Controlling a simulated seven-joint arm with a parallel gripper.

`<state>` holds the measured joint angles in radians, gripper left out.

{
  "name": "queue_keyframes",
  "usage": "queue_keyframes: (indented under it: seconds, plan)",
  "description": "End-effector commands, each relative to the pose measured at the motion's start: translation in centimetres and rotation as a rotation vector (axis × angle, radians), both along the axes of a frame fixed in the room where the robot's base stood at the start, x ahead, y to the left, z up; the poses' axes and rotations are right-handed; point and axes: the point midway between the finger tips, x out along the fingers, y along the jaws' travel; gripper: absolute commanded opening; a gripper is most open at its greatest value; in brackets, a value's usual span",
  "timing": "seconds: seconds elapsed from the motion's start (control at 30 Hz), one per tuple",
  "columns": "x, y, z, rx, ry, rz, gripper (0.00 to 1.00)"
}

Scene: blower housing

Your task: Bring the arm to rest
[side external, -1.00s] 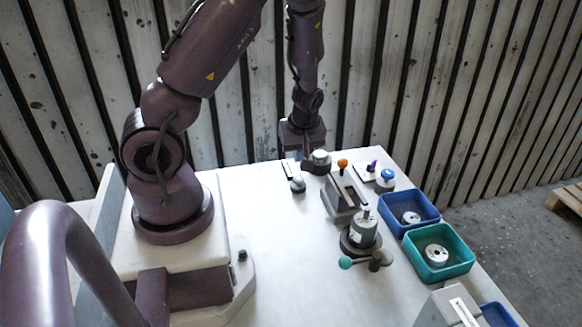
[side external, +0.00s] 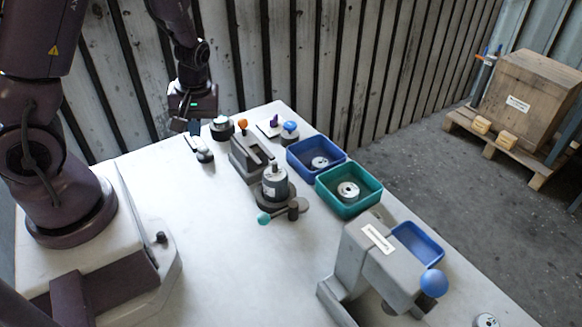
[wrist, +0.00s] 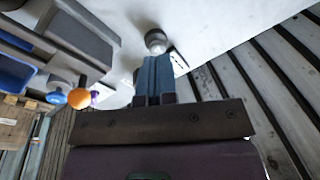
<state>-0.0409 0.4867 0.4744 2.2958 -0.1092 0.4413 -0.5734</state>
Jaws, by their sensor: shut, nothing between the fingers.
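My gripper (side external: 183,125) is at the far left end of the white table in the side external view, above or just beyond its edge. Its blue-grey fingers (wrist: 153,72) are shut together with nothing between them in the wrist view. A dark round fixture with a pale top (side external: 222,128) stands just right of the gripper, apart from it in the side view. A round grey part (wrist: 156,40) shows just beyond the fingertips in the wrist view; I cannot tell the gap between them.
A slotted grey fixture with an orange knob (side external: 243,124), a motor-like cylinder (side external: 275,184), a blue bin (side external: 292,163) and a teal bin (side external: 324,200) stand along the table. A grey press with a blue ball (side external: 433,283) is nearer.

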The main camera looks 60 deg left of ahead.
Motion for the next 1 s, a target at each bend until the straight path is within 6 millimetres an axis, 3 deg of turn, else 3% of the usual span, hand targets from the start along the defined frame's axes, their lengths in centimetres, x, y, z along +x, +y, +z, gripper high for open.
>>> queue_keyframes:
  seconds: [0.27, 0.5, 0.73, 1.0]
  plan:
    - [0.5, -7.0, 7.4, -0.160, -0.068, -0.463, 0.00]
    - [-1.5, -12.0, 15.0, -0.144, -0.187, -0.888, 0.00]
    - [-4.1, -14.8, 20.5, -0.002, -0.327, -1.118, 0.00]
    - [-5.0, -15.8, 23.3, 0.103, -0.447, -1.165, 0.00]
